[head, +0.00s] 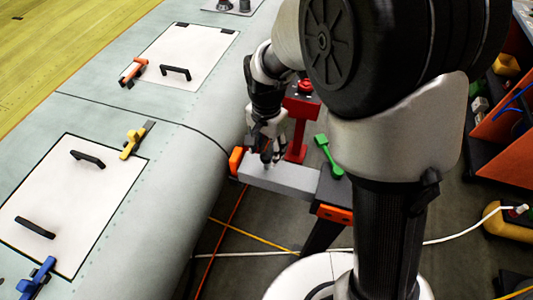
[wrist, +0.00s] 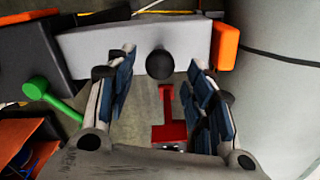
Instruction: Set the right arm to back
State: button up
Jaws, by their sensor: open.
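A light grey jig arm (head: 285,180) reaches from a dark post to the wing's rounded edge in the head view. It ends in an orange pad (head: 236,160) at or very near the wing. In the wrist view the grey arm (wrist: 95,45) runs across the top, with its orange pad (wrist: 227,46) at the right. A round black knob (wrist: 160,64) shows in front of the grey arm. My gripper (wrist: 162,60) is open, its fingers on either side of the knob with gaps. In the head view my gripper (head: 268,152) points down over the grey arm.
A green lever (head: 328,156) sits by the post end. A red stand (head: 298,125) rises behind the grey arm. The wing (head: 185,150) fills the left, with orange, yellow and blue clamps. Cables cross the floor; an orange-sided cart stands at right.

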jog(key=shift+f, duration=1.15)
jog(key=shift+c, duration=0.5)
grip_shut()
